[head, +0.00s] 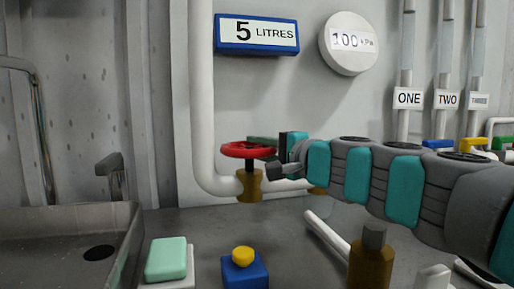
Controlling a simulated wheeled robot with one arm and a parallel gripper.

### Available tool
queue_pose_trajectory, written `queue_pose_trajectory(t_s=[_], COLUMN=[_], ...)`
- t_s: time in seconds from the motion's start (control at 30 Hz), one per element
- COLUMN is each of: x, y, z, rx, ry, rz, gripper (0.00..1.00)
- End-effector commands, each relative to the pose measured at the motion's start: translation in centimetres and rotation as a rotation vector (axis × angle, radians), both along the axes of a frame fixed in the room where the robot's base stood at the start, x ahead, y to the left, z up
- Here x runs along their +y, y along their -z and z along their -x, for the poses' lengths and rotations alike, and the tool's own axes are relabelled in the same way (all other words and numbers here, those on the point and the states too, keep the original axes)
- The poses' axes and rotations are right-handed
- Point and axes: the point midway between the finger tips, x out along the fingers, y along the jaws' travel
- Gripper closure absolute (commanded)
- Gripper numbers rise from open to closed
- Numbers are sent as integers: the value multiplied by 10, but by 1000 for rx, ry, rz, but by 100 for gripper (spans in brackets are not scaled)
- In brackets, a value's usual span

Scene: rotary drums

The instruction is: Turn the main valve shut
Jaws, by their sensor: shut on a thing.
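The main valve shows as a red handwheel (240,149) on a brass body (249,187), set in a white pipe that comes down the wall and bends right. The wheel lies roughly level. My gripper (274,154) comes in from the right and is shut on the right side of the red handwheel's rim. The fingers hide that part of the rim, so the exact grip is hard to see. A dark green piece (262,140) shows just behind the wheel, and I cannot tell what it belongs to.
A sink (125,225) stands at left. A soap-like green block (166,258), a blue box with a yellow button (243,255) and a brown bottle (371,265) stand in front. Labelled pipes with coloured valve handles (474,143) are at right. My arm crosses the right side.

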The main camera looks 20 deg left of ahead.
Motion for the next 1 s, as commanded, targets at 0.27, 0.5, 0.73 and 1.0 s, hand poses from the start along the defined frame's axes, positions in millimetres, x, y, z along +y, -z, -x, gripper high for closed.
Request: queue_pose_trajectory(t_s=[0.27,0.5,0.73,1.0], x=[-1,-3,-8,-11], y=[1,0,-1,-1], z=[2,4,5,8], rx=[-2,-3,-5,-1], ry=[58,208,386,586], rz=[-1,0,4,1], gripper=[100,100,100,100])
